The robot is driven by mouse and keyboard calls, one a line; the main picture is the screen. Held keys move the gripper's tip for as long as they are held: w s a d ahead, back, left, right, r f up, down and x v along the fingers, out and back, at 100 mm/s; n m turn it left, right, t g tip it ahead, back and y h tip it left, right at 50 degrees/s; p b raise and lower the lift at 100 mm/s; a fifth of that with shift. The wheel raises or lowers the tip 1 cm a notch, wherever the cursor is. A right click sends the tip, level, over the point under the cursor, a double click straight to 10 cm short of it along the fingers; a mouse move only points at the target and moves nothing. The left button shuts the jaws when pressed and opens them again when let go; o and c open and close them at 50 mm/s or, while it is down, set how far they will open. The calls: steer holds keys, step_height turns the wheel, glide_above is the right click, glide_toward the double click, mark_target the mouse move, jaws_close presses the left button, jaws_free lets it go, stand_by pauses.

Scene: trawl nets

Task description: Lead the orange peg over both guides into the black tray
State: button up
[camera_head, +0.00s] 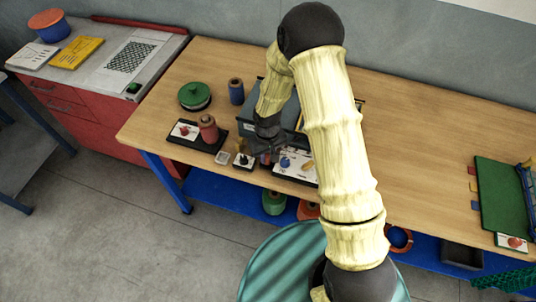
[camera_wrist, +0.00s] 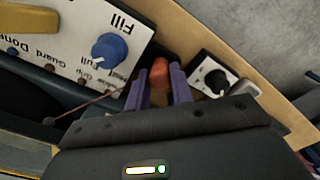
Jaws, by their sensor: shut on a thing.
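My gripper (camera_wrist: 159,88) has purple fingers shut on the orange peg (camera_wrist: 159,73), whose rounded end shows between them in the wrist view. A thin reddish line (camera_wrist: 88,108) runs from near the fingers down left to a small dark red spot. In the head view my gripper (camera_head: 266,155) is low over the table's front part, beside a white panel; the peg is too small to make out there. A black base (camera_head: 180,141) with a red spool and a card lies to the left; I cannot tell whether it is the black tray. I cannot make out the two guides clearly.
A white panel with a blue knob (camera_wrist: 108,48) is left of the fingers; a black-knob block (camera_wrist: 214,80) is close on the right. A green pot (camera_head: 194,96) and blue spool (camera_head: 236,91) stand behind.

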steer(key=shift+f, duration=0.2)
stand_by(0.7)
steer(key=o, duration=1)
steer(key=shift+d, duration=0.1)
steer(key=shift+w+r, duration=0.15)
steer(key=shift+r, duration=0.4)
steer(key=r, duration=0.5)
steer(key=r+b, duration=0.1)
steer(key=r, duration=0.5)
steer(key=r+b, duration=0.1)
steer(key=r, duration=0.4)
steer(key=shift+s+a+r, duration=0.15)
steer(key=shift+s+a, duration=0.05)
steer(key=shift+s, duration=0.05)
steer(key=shift+d, duration=0.1)
